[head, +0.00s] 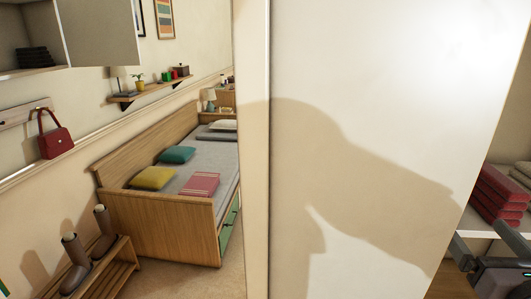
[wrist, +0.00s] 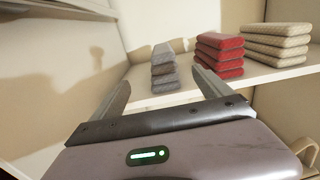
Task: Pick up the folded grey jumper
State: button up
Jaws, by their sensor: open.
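A stack of folded grey knits (wrist: 164,68) stands on a pale shelf (wrist: 262,76) in the wrist view. Several grey pieces lie in it, the top one lighter and slightly askew. My gripper (wrist: 158,76) is open and empty, its fingers pointing toward the shelf with the grey stack seen between them. The fingers appear short of the stack, and I see no contact. In the head view my gripper shows only partly at the lower right edge, and the grey stack is hidden there behind a white panel (head: 370,130).
A red folded stack (wrist: 220,54) stands just right of the grey one, with a beige stack (wrist: 277,42) beyond it. The red stack also shows in the head view (head: 500,195). A bed (head: 165,225) and a shoe rack (head: 108,275) stand at left.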

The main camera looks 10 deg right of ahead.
jog(key=p+x, duration=1.1)
jog(key=x, duration=0.5)
jog(key=shift+w, duration=0.1)
jog(key=shift+r, duration=0.1)
jog(key=c, duration=1.8)
